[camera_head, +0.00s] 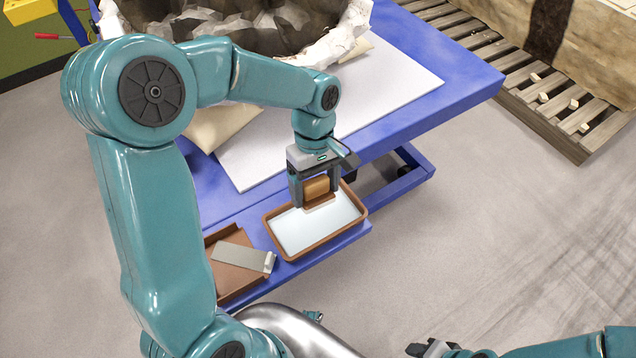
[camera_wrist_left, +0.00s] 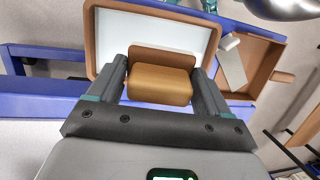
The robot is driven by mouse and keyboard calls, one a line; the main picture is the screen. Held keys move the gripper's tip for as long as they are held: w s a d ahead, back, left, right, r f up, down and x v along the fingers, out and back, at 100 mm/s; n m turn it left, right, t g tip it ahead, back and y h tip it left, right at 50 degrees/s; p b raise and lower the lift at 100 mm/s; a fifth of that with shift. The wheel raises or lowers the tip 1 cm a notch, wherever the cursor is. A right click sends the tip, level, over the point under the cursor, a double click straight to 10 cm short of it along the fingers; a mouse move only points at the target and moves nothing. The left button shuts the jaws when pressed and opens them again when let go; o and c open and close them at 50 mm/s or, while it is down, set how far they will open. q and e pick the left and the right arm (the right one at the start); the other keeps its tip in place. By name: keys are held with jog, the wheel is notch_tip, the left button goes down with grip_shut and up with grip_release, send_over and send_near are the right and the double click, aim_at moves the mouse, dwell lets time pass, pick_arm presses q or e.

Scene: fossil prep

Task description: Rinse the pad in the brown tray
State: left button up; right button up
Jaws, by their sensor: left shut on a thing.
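The brown tray (camera_head: 275,236) sits on the blue ledge of the table, with a flat pale surface inside that looks like liquid. It also shows in the left wrist view (camera_wrist_left: 92,45). My left gripper (camera_head: 318,200) points down over the far part of the tray. It is shut on the pad (camera_head: 317,187), a tan block with a darker brown flat part below. In the left wrist view the block (camera_wrist_left: 160,86) sits between both fingers. I cannot tell whether the pad's underside touches the liquid. My right gripper (camera_head: 430,349) shows only partly at the bottom edge.
A second, reddish-brown tray (camera_head: 228,282) stands left of it, with a flat grey tool (camera_head: 243,258) lying across it. A large fossil block in a white jacket (camera_head: 352,30) rests on the blue table (camera_head: 460,88) behind. A wooden pallet (camera_head: 560,120) stands at upper right. Floor on the right is clear.

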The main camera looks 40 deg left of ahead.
pick_arm(q)
notch_tip(320, 180, down, 6)
jog(key=b, duration=0.4)
jog(key=shift+a+r, duration=0.1)
jog(key=shift+a, duration=0.05)
jog(key=shift+f+b, duration=0.45)
jog(key=shift+f, duration=0.2)
jog(key=shift+r, duration=0.1)
jog(key=shift+s, duration=0.2)
jog(key=shift+s+a, duration=0.1)
jog(key=shift+s, duration=0.35)
jog(key=shift+w, duration=0.15)
